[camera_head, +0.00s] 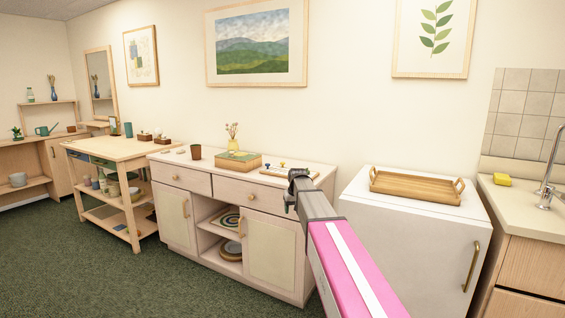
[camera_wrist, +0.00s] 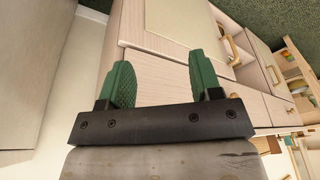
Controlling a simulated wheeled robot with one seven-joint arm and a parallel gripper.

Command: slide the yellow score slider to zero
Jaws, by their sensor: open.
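The score slider board (camera_head: 290,174) lies on top of the pale sideboard, toward its right end, in the head view. Small yellow and dark blue pieces stand along it, too small to read their exact positions. My gripper (camera_head: 298,178) is at the front right edge of the sideboard and covers part of the board's surroundings. In the wrist view my gripper (camera_wrist: 158,80) has its two green fingers spread with nothing between them. The wrist view shows the sideboard front (camera_wrist: 160,68) beyond the fingers, and the sliders cannot be made out there.
A white cabinet (camera_head: 410,230) with a wooden tray (camera_head: 416,186) is to the right. Green carpet (camera_head: 150,285) lies clear in front.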

